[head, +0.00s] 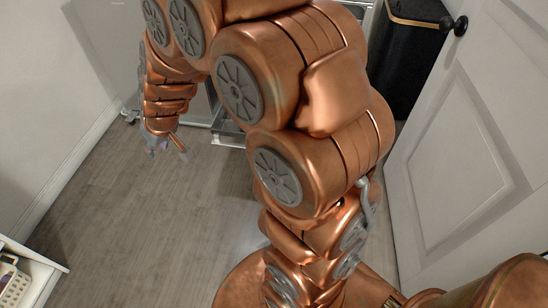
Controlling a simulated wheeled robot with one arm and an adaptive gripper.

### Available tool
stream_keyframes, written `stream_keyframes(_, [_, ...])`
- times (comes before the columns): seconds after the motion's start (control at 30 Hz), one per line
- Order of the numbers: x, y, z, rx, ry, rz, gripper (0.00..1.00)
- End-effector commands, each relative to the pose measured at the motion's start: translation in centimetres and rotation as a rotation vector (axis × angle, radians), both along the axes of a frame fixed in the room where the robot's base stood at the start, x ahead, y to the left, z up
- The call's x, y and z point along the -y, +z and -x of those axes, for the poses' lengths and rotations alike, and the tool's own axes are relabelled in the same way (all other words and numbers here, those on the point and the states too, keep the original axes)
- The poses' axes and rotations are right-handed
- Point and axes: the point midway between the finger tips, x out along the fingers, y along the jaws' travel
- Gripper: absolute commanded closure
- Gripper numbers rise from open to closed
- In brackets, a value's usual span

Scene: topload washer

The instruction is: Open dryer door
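No dryer or dryer door can be made out for certain in the head view; my copper arm covers much of the middle. My gripper (167,148) hangs at the left end of the arm, above the wood floor. It is small in the picture, its fingers look spread apart, and nothing shows between them. A pale, metal-edged piece (228,139) stands partly hidden behind the arm, to the right of the gripper; I cannot tell what it is.
A white panelled door (470,150) with a black knob (460,25) stands at the right. A black container with gold trim (405,55) is behind it. A white shelf (40,282) with a basket (12,276) is at the lower left. The floor (150,220) at left is clear.

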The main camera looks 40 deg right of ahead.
Motion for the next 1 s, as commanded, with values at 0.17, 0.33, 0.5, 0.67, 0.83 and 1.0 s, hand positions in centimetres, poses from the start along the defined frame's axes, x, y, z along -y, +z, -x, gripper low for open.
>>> stream_keyframes(0.17, [2.7,-6.3,-6.4,0.117,-0.040,0.064,0.67])
stream_keyframes(0.33, [6.3,-11.7,-11.3,0.211,-0.089,0.165,0.67])
stream_keyframes(0.5, [10.9,-17.4,-14.8,0.279,-0.147,0.304,0.67])
stream_keyframes(0.67, [15.9,-22.9,-16.7,0.314,-0.204,0.463,0.67])
stream_keyframes(0.83, [21.5,-28.7,-17.0,0.314,-0.258,0.661,0.67])
stream_keyframes(1.0, [27.1,-34.3,-15.7,0.276,-0.301,0.880,0.67])
